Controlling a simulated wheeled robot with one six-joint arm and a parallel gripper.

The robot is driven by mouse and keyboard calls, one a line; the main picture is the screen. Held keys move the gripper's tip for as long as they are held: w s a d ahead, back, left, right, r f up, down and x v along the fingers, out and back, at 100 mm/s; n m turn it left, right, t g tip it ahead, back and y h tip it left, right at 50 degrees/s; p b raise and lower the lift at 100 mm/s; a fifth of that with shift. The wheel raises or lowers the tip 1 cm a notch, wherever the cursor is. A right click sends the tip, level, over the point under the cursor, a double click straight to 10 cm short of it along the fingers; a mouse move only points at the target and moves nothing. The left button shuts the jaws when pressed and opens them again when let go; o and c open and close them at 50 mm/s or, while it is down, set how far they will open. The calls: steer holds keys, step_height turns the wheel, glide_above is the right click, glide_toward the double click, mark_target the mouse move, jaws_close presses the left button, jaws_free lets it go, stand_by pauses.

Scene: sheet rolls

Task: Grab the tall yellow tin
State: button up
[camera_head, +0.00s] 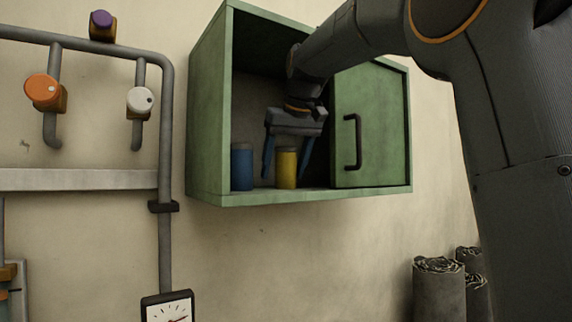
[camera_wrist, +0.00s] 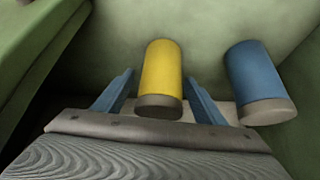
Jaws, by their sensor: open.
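The yellow tin (camera_head: 286,168) stands upright on the floor of the green wall cabinet, with a grey-brown end cap. In the wrist view the yellow tin (camera_wrist: 161,76) shows between and a little beyond the two blue fingers. My gripper (camera_head: 283,174) is open inside the cabinet, with one finger on each side of the yellow tin. The gripper (camera_wrist: 160,90) shows gaps between its fingers and the tin in the wrist view. A blue tin (camera_head: 242,167) stands to the left of it in the head view. That blue tin (camera_wrist: 258,80) is at the right in the wrist view, outside the fingers.
The green cabinet (camera_head: 208,120) is open on its left half. Its door panel (camera_head: 372,125) with a dark handle covers the right half. Pipes with valve knobs (camera_head: 45,90) run along the wall at left. Rolled sheets (camera_head: 438,290) stand at the lower right.

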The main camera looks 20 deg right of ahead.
steer(key=shift+w+f, duration=0.35)
steer(key=shift+f, duration=0.2)
steer(key=c, duration=1.4)
steer(key=shift+r, duration=0.1)
